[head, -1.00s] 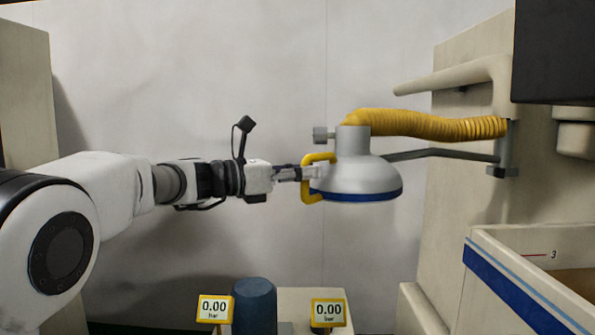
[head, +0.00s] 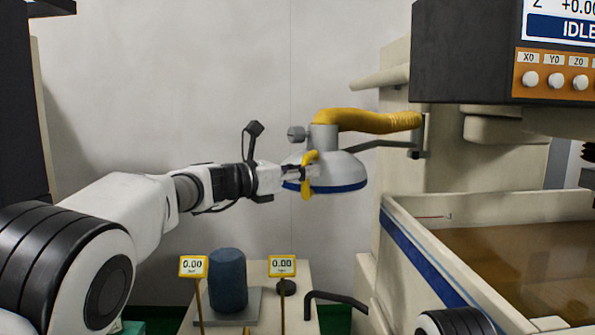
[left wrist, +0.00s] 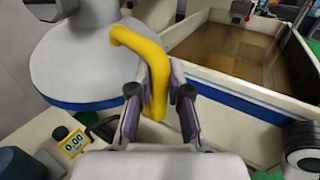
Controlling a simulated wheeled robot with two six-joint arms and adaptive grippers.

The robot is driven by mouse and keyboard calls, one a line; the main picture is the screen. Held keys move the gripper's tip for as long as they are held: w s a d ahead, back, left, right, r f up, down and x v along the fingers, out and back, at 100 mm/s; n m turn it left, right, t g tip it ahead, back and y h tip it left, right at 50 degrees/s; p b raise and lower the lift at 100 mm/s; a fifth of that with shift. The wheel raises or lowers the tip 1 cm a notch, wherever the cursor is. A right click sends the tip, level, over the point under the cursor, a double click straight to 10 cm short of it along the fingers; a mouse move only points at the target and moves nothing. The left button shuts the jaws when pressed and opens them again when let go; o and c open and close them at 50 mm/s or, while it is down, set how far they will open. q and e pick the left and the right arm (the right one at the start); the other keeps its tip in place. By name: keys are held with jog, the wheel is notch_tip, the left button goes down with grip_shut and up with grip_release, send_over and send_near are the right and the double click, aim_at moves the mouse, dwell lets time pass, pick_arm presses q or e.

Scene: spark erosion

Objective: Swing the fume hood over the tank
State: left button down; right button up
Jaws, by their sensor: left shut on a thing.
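The fume hood (head: 325,172) is a silver dome with a blue rim. It hangs from a grey arm (head: 380,145) and a yellow corrugated hose (head: 375,121), in the middle of the head view, left of the tank. My left gripper (head: 303,172) is shut on the hood's yellow handle (head: 309,180). In the left wrist view the handle (left wrist: 153,70) runs between the two fingers (left wrist: 160,110), and the hood (left wrist: 90,60) fills the upper left. The tank (head: 425,249) has cream walls with a blue stripe and holds brown liquid (head: 520,260). My right gripper does not show.
A machine head with a control panel (head: 560,75) reading IDLE hangs above the tank at the upper right. Below the hood, a low cabinet carries a blue cylinder (head: 228,280) and two yellow gauges reading 0.00 (head: 194,266). Open air lies between hood and tank wall.

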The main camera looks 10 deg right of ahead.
pick_arm(q)
jog(key=shift+w+a, duration=0.25)
jog(key=shift+w, duration=0.05)
jog(key=c, duration=1.1)
grip_release()
jog(key=shift+s+d+r, duration=0.1)
jog(key=shift+s+d, duration=0.1)
jog(key=shift+d, duration=0.05)
jog(key=v, duration=1.2)
